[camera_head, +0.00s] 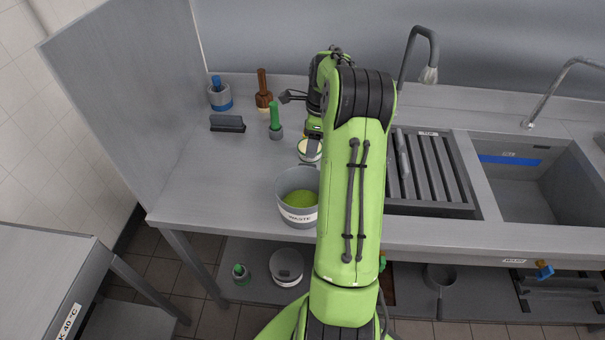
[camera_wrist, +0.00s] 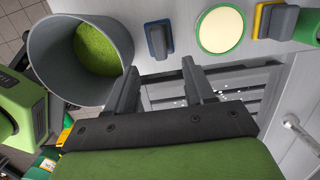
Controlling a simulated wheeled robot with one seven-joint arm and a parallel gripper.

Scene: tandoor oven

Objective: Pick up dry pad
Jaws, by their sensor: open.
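My gripper (camera_wrist: 160,82) is open and empty in the wrist view, its two dark fingers spread apart. Beyond the fingers, a blue-edged pad with a dark grey handle (camera_wrist: 158,38) lies on the steel counter. No label shows which one is the dry pad. Between them sits a round, cream-filled dish with a green rim (camera_wrist: 221,29). In the head view my arm covers much of this area, and I cannot make out the fingers or either pad clearly.
A grey waste bin (camera_head: 298,219) with green contents stands at the counter's front; it also shows in the wrist view (camera_wrist: 62,75). A black block (camera_head: 227,124), a green-handled tool (camera_head: 276,120) and a brown brush (camera_head: 263,98) stand behind left. A sink (camera_head: 525,190) is right.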

